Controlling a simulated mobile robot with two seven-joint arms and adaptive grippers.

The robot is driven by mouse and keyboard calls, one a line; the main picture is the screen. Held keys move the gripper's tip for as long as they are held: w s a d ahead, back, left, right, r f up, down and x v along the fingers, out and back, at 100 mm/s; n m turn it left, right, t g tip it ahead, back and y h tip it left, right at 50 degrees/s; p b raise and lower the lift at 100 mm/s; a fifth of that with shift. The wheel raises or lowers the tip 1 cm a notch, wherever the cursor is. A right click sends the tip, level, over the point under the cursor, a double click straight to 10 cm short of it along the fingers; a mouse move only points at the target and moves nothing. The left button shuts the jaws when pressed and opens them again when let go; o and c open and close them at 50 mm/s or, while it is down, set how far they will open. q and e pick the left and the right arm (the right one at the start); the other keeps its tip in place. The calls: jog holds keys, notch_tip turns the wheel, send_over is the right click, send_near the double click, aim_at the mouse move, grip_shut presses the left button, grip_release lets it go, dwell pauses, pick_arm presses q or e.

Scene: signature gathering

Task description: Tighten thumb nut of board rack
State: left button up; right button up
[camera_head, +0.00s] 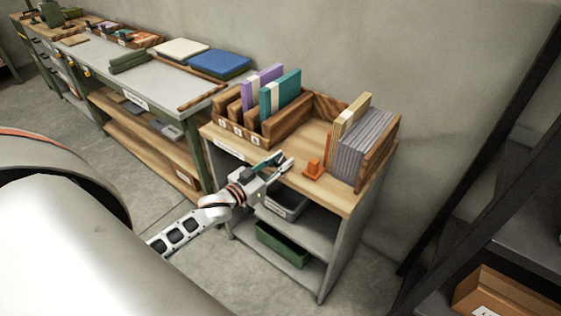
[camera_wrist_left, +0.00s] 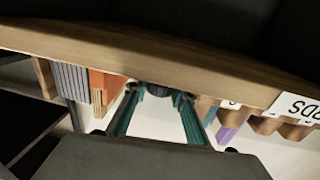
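The board rack (camera_head: 379,151) is a wooden holder at the right end of the small bench top, with grey boards (camera_head: 362,143) upright in it. I cannot make out a thumb nut for certain. My left gripper (camera_head: 281,163) is at the bench's front edge, left of the orange fitting and apart from it. In the left wrist view its two teal fingers (camera_wrist_left: 158,93) are spread. A small dark rounded thing shows between their tips; I cannot tell what it is. My right gripper is out of view.
The small bench's front edge (camera_wrist_left: 110,45) crosses the wrist view. Purple (camera_head: 262,86) and teal (camera_head: 280,94) binders stand in a wooden rack at left. Grey (camera_head: 286,205) and green (camera_head: 282,244) bins sit below. A dark shelf frame stands at right.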

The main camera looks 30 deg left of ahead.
pick_arm(q)
jog(key=shift+c, duration=0.9)
jog(key=shift+r+m+h, duration=0.1)
jog(key=shift+m+h, duration=0.2)
jog(key=shift+o, duration=0.2)
jog(key=shift+m+g+h+b, duration=0.6)
jog(key=shift+m+h, duration=0.6)
jog(key=shift+h, duration=0.7)
jog(key=o, duration=1.1)
